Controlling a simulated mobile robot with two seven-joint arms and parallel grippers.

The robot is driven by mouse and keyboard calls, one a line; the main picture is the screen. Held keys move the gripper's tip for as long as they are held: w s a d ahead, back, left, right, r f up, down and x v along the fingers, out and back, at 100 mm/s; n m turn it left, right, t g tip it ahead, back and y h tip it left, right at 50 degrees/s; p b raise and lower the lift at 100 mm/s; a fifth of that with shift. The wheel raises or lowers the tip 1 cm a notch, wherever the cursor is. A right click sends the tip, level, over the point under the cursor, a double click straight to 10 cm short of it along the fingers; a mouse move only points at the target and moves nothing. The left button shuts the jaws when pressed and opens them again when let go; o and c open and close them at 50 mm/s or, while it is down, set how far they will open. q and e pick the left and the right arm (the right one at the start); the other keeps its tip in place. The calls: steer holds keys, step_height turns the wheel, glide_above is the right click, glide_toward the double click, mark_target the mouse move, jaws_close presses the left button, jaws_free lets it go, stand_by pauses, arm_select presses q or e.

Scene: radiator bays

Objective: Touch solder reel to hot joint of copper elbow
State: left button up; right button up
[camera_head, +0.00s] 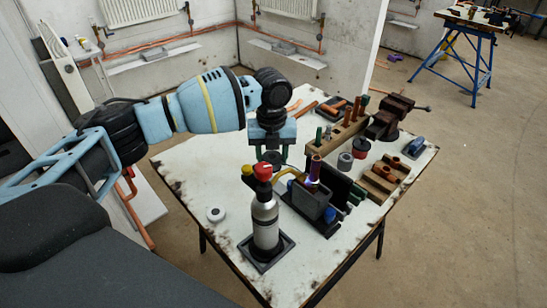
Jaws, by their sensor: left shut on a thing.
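My left gripper (270,152) points down over the table behind the torch. It is shut on a small dark round thing (272,159) that looks like the solder reel; the fingers and torch head partly hide it. An upright copper piece (316,166), apparently the copper elbow, stands in a dark holder (311,201) to the right, apart from my gripper. A bluish-purple glow shows at its lower end. A grey torch bottle (265,222) with a red and yellow head stands in front, its brass nozzle bending toward that glow. My right gripper is out of view.
A wooden block (322,150) with upright pieces, a dark vise (388,120), a grey round tin (345,161) and a wooden tray (382,181) crowd the right side of the white table (190,180).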

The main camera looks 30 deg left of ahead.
arm_select(q)
steer(key=shift+s+a+r+p, duration=0.1)
steer(key=shift+a+r+p, duration=0.35)
steer(key=shift+a+r, duration=1)
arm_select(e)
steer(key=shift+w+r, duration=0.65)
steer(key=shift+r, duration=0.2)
arm_select(q)
steer(key=shift+f, duration=0.15)
step_height(320, 180, up, 4)
steer(key=shift+p, duration=0.55)
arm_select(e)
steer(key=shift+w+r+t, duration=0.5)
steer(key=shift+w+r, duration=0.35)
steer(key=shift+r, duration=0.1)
